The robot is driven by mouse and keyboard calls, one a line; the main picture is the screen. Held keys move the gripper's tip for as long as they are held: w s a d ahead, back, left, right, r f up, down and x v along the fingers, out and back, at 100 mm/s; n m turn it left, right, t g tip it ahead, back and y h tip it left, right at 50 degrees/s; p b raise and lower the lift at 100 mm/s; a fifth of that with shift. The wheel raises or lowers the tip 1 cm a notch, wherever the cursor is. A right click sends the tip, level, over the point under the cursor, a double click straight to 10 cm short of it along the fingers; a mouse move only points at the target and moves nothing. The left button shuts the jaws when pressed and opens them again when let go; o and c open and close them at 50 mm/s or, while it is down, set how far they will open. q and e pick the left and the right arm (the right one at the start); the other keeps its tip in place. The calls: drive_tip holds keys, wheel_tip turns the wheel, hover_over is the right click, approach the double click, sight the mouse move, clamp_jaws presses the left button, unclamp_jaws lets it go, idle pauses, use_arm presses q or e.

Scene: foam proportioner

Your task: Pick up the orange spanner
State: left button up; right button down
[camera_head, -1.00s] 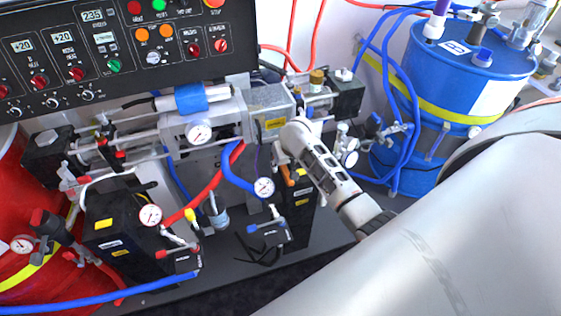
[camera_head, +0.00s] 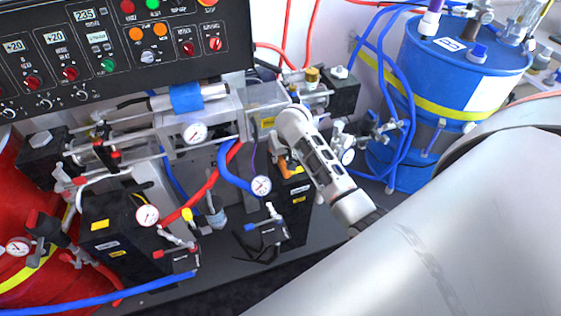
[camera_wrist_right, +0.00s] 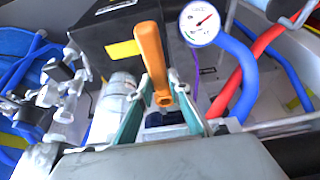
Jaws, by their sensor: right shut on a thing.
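The orange spanner (camera_wrist_right: 152,62) stands out from between the fingers of my right gripper (camera_wrist_right: 160,88) in the right wrist view. The gripper is shut on it. In the head view a small part of the orange spanner (camera_head: 285,167) shows below my right wrist, at the top of a black box under the machine. My right gripper (camera_head: 281,157) is mostly hidden there by the wrist. I cannot tell whether the spanner still touches the box. My left gripper is not in view.
The black box (camera_head: 290,205) with yellow labels is close below the gripper. A pressure gauge (camera_head: 260,185) and a blue hose (camera_head: 233,174) are just left of it. The metal machine block (camera_head: 262,98) is above. A blue drum (camera_head: 463,72) stands at the right.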

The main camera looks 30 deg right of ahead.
drive_tip(key=s+a, duration=0.2)
drive_tip(key=s, duration=0.6)
drive_tip(key=s+a, duration=0.2)
drive_tip(key=s, duration=0.7)
drive_tip(key=shift+s, duration=0.3)
